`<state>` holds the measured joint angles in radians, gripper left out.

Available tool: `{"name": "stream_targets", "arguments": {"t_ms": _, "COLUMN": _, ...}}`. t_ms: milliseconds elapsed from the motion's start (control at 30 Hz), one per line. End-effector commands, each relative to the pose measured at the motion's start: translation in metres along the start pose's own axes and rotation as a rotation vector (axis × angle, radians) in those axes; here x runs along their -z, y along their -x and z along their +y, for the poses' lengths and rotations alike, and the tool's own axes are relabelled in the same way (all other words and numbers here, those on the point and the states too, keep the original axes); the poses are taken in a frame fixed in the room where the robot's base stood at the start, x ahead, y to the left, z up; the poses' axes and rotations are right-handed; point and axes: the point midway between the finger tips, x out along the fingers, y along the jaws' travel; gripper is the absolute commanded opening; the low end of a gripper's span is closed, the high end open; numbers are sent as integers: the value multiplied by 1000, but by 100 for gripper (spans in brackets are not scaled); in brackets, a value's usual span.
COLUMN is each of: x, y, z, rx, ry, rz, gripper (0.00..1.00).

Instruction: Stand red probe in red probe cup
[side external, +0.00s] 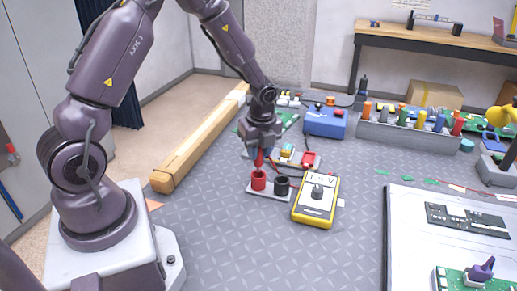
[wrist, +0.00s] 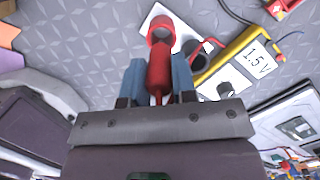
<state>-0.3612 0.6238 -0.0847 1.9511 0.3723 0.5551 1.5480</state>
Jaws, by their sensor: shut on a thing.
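The red probe (wrist: 158,68) is held between the blue fingers of my gripper (wrist: 158,80) in the wrist view. My gripper (side external: 261,150) also shows in the side view, pointing down right above the red probe cup (side external: 258,181). The probe (side external: 258,160) looks near upright there, its lower end at the cup's mouth. In the wrist view its far end overlaps the red cup (wrist: 158,24). I cannot tell how deep its tip is inside. The cup stands on a white base plate (side external: 266,194) beside a black cup (side external: 282,184).
A yellow multimeter (side external: 316,202) reading 1.5 V lies just right of the cups. A wooden beam (side external: 196,146) runs along the left edge. A blue box (side external: 325,123) and a tool rack (side external: 405,133) stand behind. The grey mat in front (side external: 240,245) is clear.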

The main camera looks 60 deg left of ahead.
Motion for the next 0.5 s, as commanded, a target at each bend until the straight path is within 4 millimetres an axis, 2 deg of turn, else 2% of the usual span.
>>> {"name": "stream_targets", "arguments": {"t_ms": 500, "x": 2, "y": -15, "z": 0, "rx": -1, "ry": 0, "rz": -1, "gripper": 3}}
